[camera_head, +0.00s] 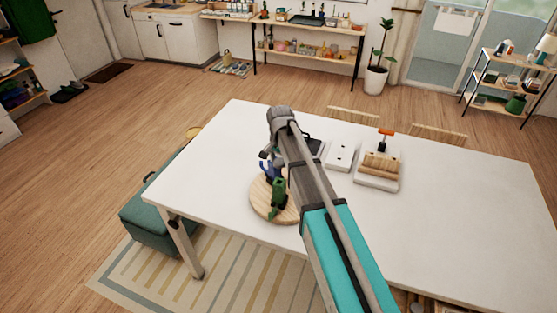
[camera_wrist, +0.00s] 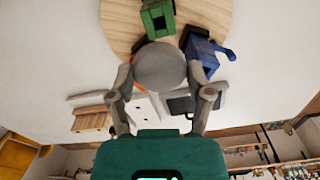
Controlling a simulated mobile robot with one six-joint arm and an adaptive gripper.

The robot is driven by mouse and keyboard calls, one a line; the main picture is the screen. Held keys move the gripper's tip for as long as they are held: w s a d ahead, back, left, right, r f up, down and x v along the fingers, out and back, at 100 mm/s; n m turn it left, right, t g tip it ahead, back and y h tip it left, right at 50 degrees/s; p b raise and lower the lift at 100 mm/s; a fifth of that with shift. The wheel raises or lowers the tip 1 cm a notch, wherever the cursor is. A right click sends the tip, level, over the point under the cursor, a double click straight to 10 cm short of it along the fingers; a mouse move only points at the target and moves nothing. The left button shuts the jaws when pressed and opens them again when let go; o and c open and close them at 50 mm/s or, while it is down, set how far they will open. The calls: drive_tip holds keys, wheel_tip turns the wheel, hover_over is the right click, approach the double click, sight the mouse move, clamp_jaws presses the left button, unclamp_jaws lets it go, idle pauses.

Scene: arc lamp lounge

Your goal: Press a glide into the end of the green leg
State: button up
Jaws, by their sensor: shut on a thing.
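My gripper (camera_wrist: 162,80) is shut on a round grey disc, which looks like the glide (camera_wrist: 160,66). The disc covers the space between the fingertips. The green leg (camera_wrist: 158,18) stands just beyond the disc in the wrist view, on a round wooden board (camera_wrist: 120,22). A blue piece (camera_wrist: 208,52) is on the board beside it. In the head view, the green leg (camera_head: 279,192) is near the front of the board (camera_head: 259,207), and my gripper (camera_head: 267,155) is by the blue piece. The disc and the leg's end are not clear there.
The white table (camera_head: 450,215) has wide free room at the right. Behind the board are a dark tray (camera_head: 312,146), a white plate with dark spots (camera_head: 340,155), and a white tray (camera_head: 376,185) with a wooden block and an orange-topped tool. A green bench (camera_head: 150,222) stands left.

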sight(280, 168)
drive_tip(key=shift+s+f+b, duration=0.1)
drive_tip(key=shift+f+b, duration=1.65)
drive_tip(key=shift+f, duration=0.1)
drive_tip(key=shift+f+b, duration=1)
drive_tip(key=shift+b, duration=0.05)
drive_tip(key=shift+f+b, duration=1.55)
drive_tip(key=o, duration=0.9)
drive_tip(key=shift+r, duration=0.15)
wheel_tip(280, 168, up, 9)
drive_tip(key=p, duration=0.9)
drive_tip(key=shift+f, duration=0.2)
idle(0.8)
